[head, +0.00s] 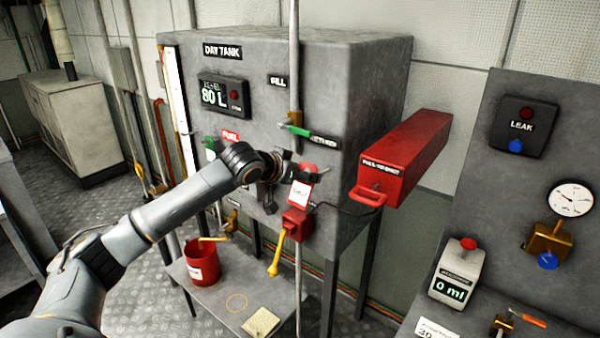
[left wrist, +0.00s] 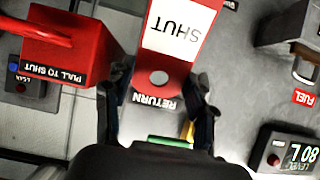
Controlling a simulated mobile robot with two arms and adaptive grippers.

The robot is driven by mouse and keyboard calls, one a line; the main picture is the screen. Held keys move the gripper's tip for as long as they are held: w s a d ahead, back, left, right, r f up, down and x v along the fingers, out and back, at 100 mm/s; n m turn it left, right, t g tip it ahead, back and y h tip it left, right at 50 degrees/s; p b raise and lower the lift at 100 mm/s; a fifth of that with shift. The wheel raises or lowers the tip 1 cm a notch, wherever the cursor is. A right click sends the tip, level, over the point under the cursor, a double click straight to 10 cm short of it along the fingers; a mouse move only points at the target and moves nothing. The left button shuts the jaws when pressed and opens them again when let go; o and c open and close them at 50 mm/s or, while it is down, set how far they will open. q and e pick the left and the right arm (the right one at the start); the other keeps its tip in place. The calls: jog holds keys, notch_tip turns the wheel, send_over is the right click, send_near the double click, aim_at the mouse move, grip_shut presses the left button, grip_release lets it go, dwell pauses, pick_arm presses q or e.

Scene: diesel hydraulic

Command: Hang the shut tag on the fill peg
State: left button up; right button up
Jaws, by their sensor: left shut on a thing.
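My left gripper (head: 283,168) is in front of the day tank's face. It is shut on the shut tag (head: 300,192), a red tag with a white label. In the left wrist view the tag (left wrist: 160,75) shows between the fingers (left wrist: 160,98), with its round hole near them and the SHUT label upside down. The FILL label (head: 278,82) is high on the tank, left of a vertical pipe (head: 294,60). A green-handled valve (head: 295,129) is on that pipe above the gripper. I cannot clearly make out the fill peg. My right gripper is not in view.
A red PULL TO SHUT box (head: 405,160) juts out right of the tag. A red box (head: 297,224) with a yellow lever (head: 277,256) is just below. A red bucket (head: 201,262) stands on the low bench (head: 215,310). The leak panel (head: 500,170) is at right.

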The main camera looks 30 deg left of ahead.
pick_arm(q)
jog(key=shift+w+d+p, duration=0.15)
jog(key=shift+w+p, duration=0.25)
jog(key=shift+w, duration=0.15)
jog(key=shift+w+f+p, duration=0.3)
jog(key=shift+w, duration=0.3)
jog(key=shift+w+d+f+t+b, duration=0.1)
jog(key=shift+w+f+t+b, duration=0.4)
jog(key=shift+w+f+b, duration=0.5)
jog(key=shift+w+d+f+t+b, duration=0.1)
jog(key=shift+w+f+t+b, duration=0.5)
jog(key=shift+b, duration=0.75)
jog(key=shift+w+f+t+b, duration=0.35)
jog(key=shift+t+b, duration=0.45)
jog(key=shift+b, duration=1.55)
jog(key=shift+w+f+t+h+b, duration=0.15)
jog(key=shift+t+b, duration=0.4)
jog(key=shift+b, duration=0.7)
jog(key=shift+w+f+t+h+b, duration=0.15)
jog(key=shift+t+b, duration=0.4)
jog(key=shift+b, duration=0.7)
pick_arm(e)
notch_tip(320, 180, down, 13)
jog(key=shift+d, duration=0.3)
pick_arm(q)
jog(key=shift+r, duration=0.15)
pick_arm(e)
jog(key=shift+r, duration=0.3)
